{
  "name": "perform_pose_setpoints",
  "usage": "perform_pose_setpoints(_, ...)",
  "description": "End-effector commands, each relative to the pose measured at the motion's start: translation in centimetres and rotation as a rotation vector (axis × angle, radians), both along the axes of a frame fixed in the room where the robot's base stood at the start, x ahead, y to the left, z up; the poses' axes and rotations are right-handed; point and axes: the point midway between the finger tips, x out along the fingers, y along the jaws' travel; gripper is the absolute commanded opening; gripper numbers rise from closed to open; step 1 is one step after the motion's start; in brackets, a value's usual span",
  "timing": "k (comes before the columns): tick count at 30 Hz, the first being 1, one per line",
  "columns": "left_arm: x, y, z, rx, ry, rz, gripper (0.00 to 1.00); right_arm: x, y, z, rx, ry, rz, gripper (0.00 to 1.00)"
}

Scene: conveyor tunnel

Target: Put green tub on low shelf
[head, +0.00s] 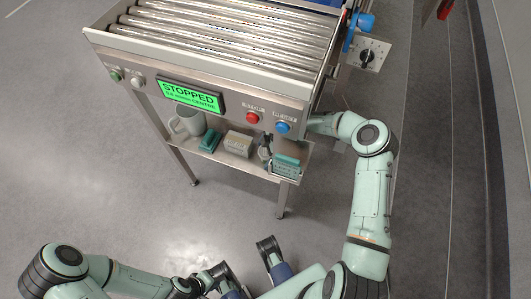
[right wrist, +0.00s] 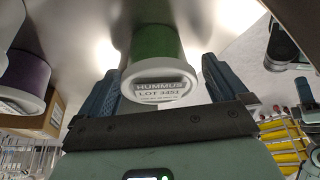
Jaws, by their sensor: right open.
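The green tub (right wrist: 158,42) shows in the right wrist view, with a white end labelled HUMMUS LOT 3451. My right gripper (right wrist: 158,72) is open, with one finger on either side of the tub; I cannot tell whether they touch it. In the head view my right arm reaches in under the right end of the conveyor, where the hand is partly hidden. I cannot pick out the green tub there. The low shelf (head: 225,154) is under the conveyor. My left gripper (head: 245,262) is open and empty, low in the head view, apart from the shelf.
A grey mug (head: 190,122), a green object (head: 209,140) and a small box (head: 238,143) stand on the shelf. The control panel (head: 210,99) overhangs it. A purple tub (right wrist: 25,78) is left of the green one in the wrist view. Open floor (head: 90,170) lies at left.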

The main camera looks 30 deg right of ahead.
Motion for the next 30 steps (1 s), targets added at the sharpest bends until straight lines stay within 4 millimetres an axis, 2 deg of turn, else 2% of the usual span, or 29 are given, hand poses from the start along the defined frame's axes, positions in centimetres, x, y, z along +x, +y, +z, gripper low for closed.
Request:
perform_pose_setpoints(9, -0.4, 0.0, 0.9, -0.002, 0.013, -0.003, 0.0, -0.6, -2.6, 6.4, -0.005, -0.003, -0.002, 1.0)
perform_pose_setpoints(15, -0.6, 0.0, 1.3, -0.002, 0.02, -0.004, 0.0, -1.0, -3.8, 9.4, -0.003, -0.002, -0.001, 1.0)
perform_pose_setpoints(21, -0.7, 0.0, 1.4, -0.003, 0.023, -0.004, 0.0, -1.2, -4.3, 10.5, -0.001, -0.001, 0.0, 1.0)
perform_pose_setpoints(30, -0.7, 0.0, 1.4, -0.003, 0.023, -0.004, 0.0, -1.2, -4.3, 10.6, -0.001, -0.001, 0.0, 1.0)
